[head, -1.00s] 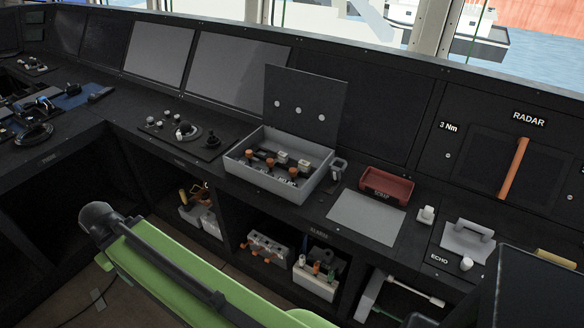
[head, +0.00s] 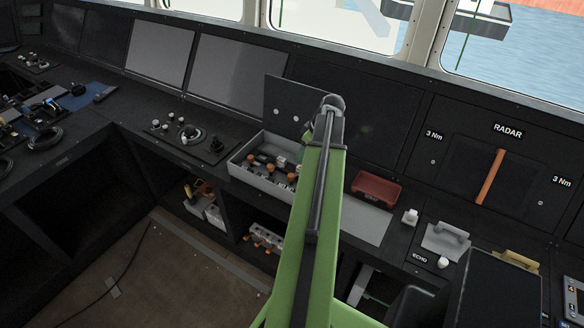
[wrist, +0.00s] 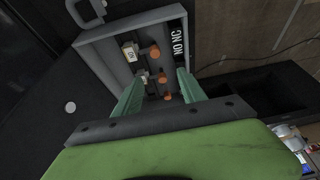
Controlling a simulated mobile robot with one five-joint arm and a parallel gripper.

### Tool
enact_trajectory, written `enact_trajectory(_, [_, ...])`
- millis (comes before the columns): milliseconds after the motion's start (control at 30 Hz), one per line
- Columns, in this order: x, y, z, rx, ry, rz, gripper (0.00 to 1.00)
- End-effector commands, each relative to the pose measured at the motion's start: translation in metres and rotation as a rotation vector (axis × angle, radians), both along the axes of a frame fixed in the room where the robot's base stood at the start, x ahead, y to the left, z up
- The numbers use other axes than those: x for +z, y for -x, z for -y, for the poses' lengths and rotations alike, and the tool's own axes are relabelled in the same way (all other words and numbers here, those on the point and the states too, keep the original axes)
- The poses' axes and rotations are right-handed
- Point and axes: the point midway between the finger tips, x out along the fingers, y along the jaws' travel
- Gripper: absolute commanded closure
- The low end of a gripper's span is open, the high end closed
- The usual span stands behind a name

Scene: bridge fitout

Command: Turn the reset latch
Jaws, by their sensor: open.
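A grey open box (head: 243,176) with its dark lid raised stands on the console. Inside it are several orange-capped parts (head: 271,168) and light blocks. In the wrist view the same box (wrist: 101,62) shows orange knobs (wrist: 154,52), small light blocks (wrist: 130,52) and a label strip reading NO NC (wrist: 178,40). No part reads as reset, so I cannot tell which one is the latch. My gripper (wrist: 160,82) is open over the box, its green fingers on either side of the lower orange knobs, with nothing held. My arm hides the box's right part in the head view.
A red tray (head: 376,188) and a grey flat panel (head: 368,219) lie to the right of the box. A joystick panel (head: 190,136) is to its left. Below are shelves with a grey block of orange-capped parts (head: 265,238). The raised lid (head: 284,98) stands behind the box.

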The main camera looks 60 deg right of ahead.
Motion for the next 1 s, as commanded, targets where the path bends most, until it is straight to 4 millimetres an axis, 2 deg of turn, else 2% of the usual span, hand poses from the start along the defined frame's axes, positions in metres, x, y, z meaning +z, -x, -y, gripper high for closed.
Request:
enact_trajectory(33, [0.004,0.009,0.007,-0.003,0.007,0.005,0.52])
enact_trajectory(100, [0.004,0.013,0.011,-0.002,0.011,0.009,0.52])
enact_trajectory(367, [-0.009,0.01,0.01,-0.001,0.012,0.008,0.52])
enact_trajectory(567, [-0.043,-0.003,0.01,0.001,0.011,0.008,0.52])
enact_trajectory(1000, [-0.134,-0.04,0.01,0.0,0.011,0.008,0.52])
